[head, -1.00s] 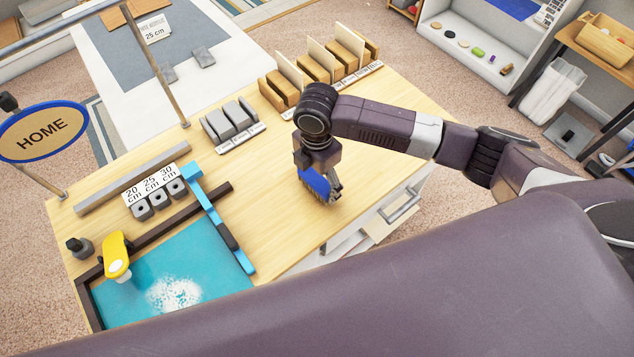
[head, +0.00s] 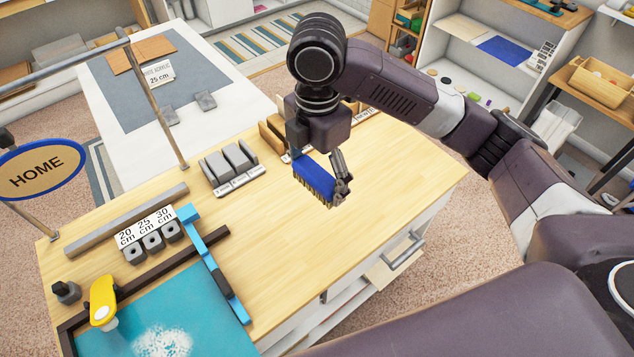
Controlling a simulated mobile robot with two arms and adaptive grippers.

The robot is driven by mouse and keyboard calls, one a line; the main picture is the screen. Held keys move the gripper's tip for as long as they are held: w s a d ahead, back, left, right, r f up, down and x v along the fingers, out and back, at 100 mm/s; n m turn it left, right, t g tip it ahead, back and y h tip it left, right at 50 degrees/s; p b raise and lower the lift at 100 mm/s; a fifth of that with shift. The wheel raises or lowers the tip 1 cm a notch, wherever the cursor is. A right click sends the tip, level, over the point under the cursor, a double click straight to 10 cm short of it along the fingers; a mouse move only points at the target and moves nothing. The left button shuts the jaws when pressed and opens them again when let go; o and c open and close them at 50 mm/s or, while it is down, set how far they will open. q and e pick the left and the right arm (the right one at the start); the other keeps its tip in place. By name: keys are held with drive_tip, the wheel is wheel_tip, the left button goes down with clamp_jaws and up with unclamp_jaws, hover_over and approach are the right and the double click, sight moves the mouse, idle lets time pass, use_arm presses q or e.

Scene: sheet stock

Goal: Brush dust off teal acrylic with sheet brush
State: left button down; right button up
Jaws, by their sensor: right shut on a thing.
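The teal acrylic sheet (head: 200,292) lies flat at the front left of the wooden bench, against a dark frame, and part of it is cut off by the picture's bottom edge. A patch of white dust (head: 163,342) lies on it. The sheet brush (head: 315,178), blue with tan bristles pointing down, is in my right gripper (head: 338,178). The gripper is shut on it and holds it above the bench's bare middle, to the right of the sheet. My left gripper is not in view.
A light blue straightedge (head: 215,264) lies along the sheet's right side. A yellow tool (head: 103,300) stands at its left corner. Grey blocks (head: 151,241) with size labels and a grey rack (head: 229,165) stand behind. The bench's middle and right (head: 370,205) are clear.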

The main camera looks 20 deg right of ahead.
drive_tip(key=o, duration=0.5)
drive_tip(key=c, duration=0.3)
drive_tip(key=shift+f, duration=0.1)
